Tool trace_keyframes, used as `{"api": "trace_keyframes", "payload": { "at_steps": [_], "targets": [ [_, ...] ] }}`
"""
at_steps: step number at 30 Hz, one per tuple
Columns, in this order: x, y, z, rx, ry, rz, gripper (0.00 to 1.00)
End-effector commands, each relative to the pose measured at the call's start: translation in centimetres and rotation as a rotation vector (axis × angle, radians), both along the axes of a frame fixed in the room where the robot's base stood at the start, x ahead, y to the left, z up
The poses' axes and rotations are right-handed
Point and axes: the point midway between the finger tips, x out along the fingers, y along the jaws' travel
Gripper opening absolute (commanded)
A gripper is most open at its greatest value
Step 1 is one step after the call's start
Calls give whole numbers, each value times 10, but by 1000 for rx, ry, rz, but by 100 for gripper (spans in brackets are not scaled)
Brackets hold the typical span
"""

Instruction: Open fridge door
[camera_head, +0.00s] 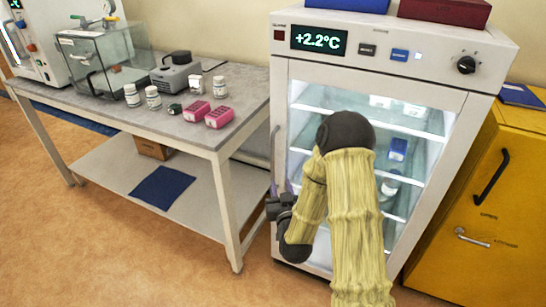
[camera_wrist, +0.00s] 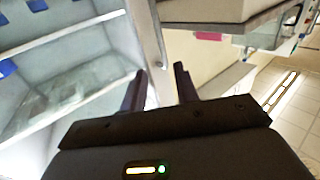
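The fridge (camera_head: 395,35) stands right of the lab table. Its glass door (camera_head: 305,105) looks shut, with lit shelves behind it. A slim upright handle (camera_head: 275,150) runs along the door's left edge. My gripper (camera_head: 278,192) is low at that edge, by the handle's lower end, with my arm across the glass. In the wrist view my gripper (camera_wrist: 160,72) has its two dark fingers apart, with nothing clamped between them. The handle (camera_wrist: 156,35) ends just ahead of the gap between the fingertips. I cannot tell whether a finger touches it.
The lab table (camera_head: 190,128) with bottles, pink racks (camera_head: 218,117) and a glass box (camera_head: 105,60) stands close to the left. A yellow cabinet (camera_head: 480,265) stands close on the right. Boxes (camera_head: 440,10) lie on the fridge top. Floor (camera_head: 110,255) is clear at the front left.

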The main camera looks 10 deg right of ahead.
Motion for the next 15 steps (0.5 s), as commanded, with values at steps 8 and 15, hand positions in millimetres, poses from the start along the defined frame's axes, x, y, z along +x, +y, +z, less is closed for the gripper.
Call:
{"api": "trace_keyframes", "payload": {
  "at_steps": [8,15],
  "targets": [
    [6,0,1,0,0,0,30],
    [37,-2,1,1,0,0,30]
  ]
}}
